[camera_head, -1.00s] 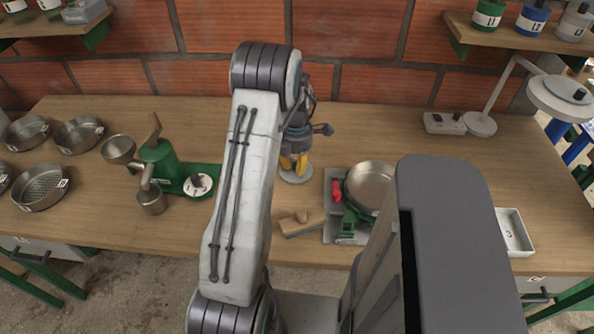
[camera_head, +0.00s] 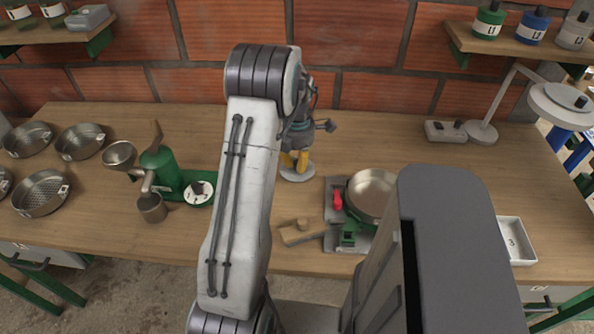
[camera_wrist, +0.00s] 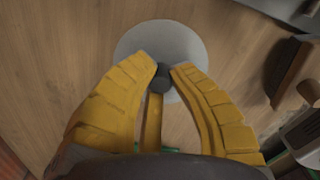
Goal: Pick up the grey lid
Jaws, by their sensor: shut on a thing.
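The grey lid (camera_head: 297,177) is a round flat disc with a dark knob at its centre. It shows below my gripper (camera_head: 295,160) in the head view, near the middle of the bench. In the wrist view the lid (camera_wrist: 138,40) lies across the yellow fingers' tips. My gripper (camera_wrist: 163,72) is shut on the lid's dark knob, with fingertips on either side of it. The fingers hide part of the lid. I cannot tell clearly whether a small gap separates the lid from the bench.
A green scale with a metal pan (camera_head: 374,192) stands right of the lid. A wooden block (camera_head: 299,234) lies nearer the front edge. A green hand grinder (camera_head: 160,168) and metal sieves (camera_head: 42,193) are on the left. A lamp (camera_head: 566,104) stands at the right. Open bench lies behind the scale.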

